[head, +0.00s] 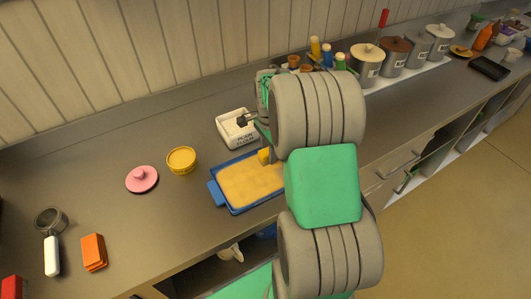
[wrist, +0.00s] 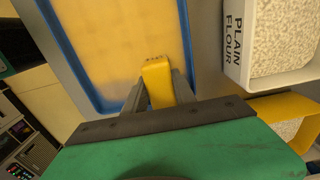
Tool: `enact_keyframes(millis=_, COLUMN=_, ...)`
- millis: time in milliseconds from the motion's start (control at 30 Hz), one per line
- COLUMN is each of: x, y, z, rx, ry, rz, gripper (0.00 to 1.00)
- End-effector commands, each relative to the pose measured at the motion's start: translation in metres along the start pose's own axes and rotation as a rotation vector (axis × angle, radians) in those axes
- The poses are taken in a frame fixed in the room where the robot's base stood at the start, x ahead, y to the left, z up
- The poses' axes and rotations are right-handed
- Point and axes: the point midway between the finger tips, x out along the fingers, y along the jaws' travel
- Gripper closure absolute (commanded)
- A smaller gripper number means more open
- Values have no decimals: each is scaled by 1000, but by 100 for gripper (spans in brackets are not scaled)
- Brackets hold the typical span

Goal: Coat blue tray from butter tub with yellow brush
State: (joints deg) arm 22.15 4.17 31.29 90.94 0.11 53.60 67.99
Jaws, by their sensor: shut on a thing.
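The blue tray (head: 215,194) lies on the counter, its inside covered in an uneven yellow-tan layer. In the wrist view its blue rim (wrist: 67,56) frames that layer. My gripper (wrist: 157,95) is shut on the yellow brush (wrist: 156,72), above the tray's edge. The brush also shows in the head view (head: 264,156), at the tray's far side; I cannot tell whether it touches the layer, and its bristles are hidden. The yellow butter tub (head: 181,160) stands open left of the tray, with yellow contents. My arm hides the tray's right end.
A white plain flour bin (head: 237,133) stands just behind the tray. A pink lid (head: 141,179), an orange block (head: 94,252) and a white-handled scoop (head: 51,255) lie to the left. Lidded pots (head: 394,55) stand at the back right. Counter between lid and scoop is clear.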

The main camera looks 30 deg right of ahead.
Motion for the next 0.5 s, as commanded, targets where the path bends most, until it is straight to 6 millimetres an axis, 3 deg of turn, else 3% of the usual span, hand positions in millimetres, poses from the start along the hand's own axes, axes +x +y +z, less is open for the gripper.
enact_keyframes(millis=167, x=-1, y=0, z=1, rx=0, ry=-1, rz=1, gripper=100)
enact_keyframes(millis=500, x=-41, y=0, z=1, rx=-1, ry=0, rz=0, gripper=100)
